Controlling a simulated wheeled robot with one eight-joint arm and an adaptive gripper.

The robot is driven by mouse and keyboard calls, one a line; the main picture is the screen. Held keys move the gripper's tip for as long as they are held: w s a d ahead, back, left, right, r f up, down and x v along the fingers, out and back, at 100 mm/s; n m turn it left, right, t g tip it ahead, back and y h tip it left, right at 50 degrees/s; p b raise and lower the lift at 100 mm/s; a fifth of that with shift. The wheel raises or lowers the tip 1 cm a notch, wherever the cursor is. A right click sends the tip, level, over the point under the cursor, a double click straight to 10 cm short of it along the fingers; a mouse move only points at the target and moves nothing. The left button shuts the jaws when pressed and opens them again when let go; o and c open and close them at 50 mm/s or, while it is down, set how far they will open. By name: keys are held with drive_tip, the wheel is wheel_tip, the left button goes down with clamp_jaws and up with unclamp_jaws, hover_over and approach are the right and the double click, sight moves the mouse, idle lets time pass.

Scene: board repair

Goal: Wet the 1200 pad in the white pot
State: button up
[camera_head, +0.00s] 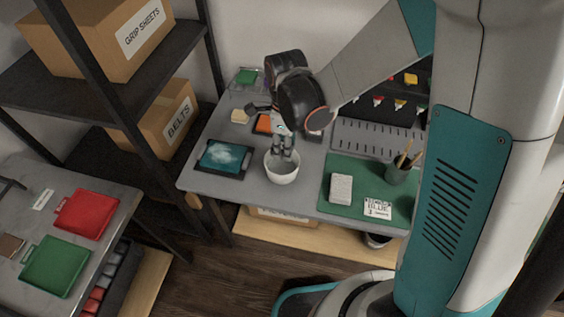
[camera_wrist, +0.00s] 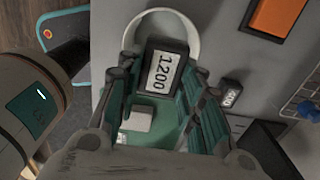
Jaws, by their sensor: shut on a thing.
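The white pot (camera_head: 281,177) stands near the front edge of the grey workbench, and its pale rim (camera_wrist: 150,20) shows in the wrist view. My gripper (camera_head: 283,148) points down at the pot's mouth. In the wrist view my gripper (camera_wrist: 162,80) is shut on the dark 1200 pad (camera_wrist: 163,70), whose white label faces the camera. The pad overlaps the pot's opening in that view. I cannot tell how deep it sits or whether it touches water. The pad is not clear in the head view.
A dark tray with a blue board (camera_head: 226,158) lies left of the pot. A green mat (camera_head: 328,203) with a white block (camera_head: 341,189) and a cup of sticks (camera_head: 402,169) lies right. An orange block (camera_head: 264,124) is behind. Shelves (camera_head: 130,100) stand left.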

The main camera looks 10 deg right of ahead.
drive_tip(key=shift+r, duration=0.1)
drive_tip(key=shift+r+p, duration=1.4)
drive_tip(key=shift+r, duration=0.6)
drive_tip(key=shift+d+f, duration=0.1)
